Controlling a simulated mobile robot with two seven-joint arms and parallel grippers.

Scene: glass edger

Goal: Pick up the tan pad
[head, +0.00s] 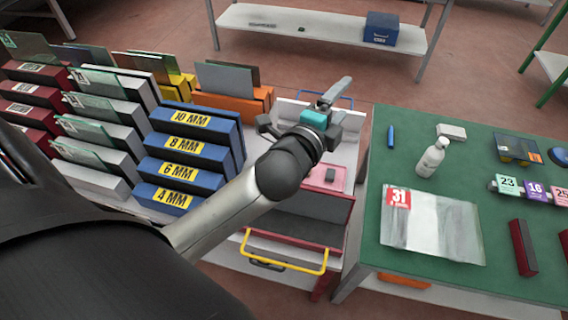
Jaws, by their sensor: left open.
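I cannot make out a tan pad in the head view; it may be hidden behind my left arm or gripper. My left gripper (305,110) is open, with a teal part at its middle and grey fingers spread apart. It is above the pale surface between the block racks and the green table, and nothing shows between its fingers. My right gripper is not in view.
The green table (375,235) at right holds a white bottle (432,158), a white block (451,132), a clear bag (432,228) and a dark red bar (523,248). Blue size-marked blocks (185,172) stand left of my arm. A yellow handle (287,252) sticks out below.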

